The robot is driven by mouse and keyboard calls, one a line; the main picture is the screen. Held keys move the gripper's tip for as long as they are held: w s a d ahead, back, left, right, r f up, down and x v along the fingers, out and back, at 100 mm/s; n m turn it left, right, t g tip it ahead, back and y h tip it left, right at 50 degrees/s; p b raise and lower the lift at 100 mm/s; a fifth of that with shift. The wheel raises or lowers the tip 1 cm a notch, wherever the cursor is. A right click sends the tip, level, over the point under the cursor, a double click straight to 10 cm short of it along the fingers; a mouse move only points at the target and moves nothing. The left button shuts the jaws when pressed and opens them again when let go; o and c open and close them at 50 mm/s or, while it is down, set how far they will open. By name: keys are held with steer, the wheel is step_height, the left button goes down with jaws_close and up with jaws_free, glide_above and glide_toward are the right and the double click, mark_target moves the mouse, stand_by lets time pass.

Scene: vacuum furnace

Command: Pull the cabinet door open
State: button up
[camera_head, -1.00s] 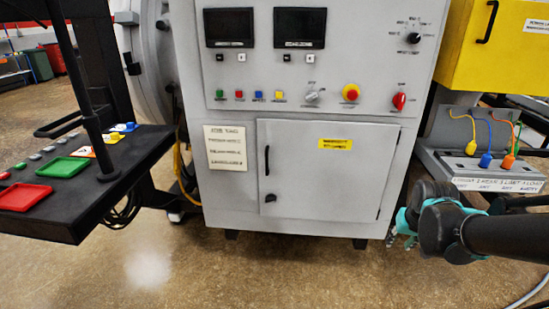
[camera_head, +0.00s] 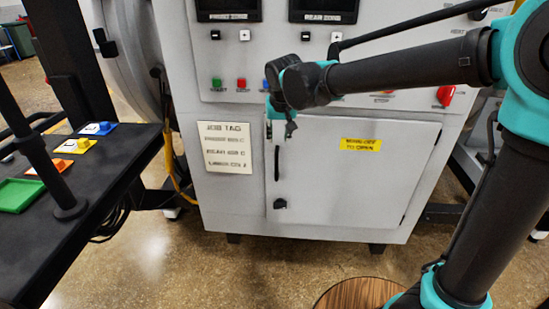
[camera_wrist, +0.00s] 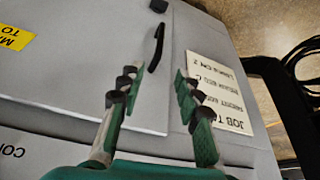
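The grey cabinet door (camera_head: 350,190) is shut in the lower front of the furnace cabinet. Its black vertical handle (camera_head: 277,163) is near its left edge, with a dark latch knob (camera_head: 280,203) below. My gripper (camera_head: 280,130) is just above the handle, at the door's upper left corner. In the wrist view my gripper (camera_wrist: 155,78) has its two green fingers apart with nothing between them. The handle (camera_wrist: 157,47) lies just beyond the fingertips, in line with the gap. The knob (camera_wrist: 158,5) is farther off at the top edge. No contact with the handle shows.
A job tag plate (camera_head: 224,147) is left of the door, and a yellow label (camera_head: 361,144) is on it. Buttons sit above. A black table (camera_head: 75,215) stands at left. A round wooden top (camera_head: 358,292) is at bottom.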

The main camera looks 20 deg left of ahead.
mark_target(277, 160)
steer(key=x, duration=1.7)
jaws_close()
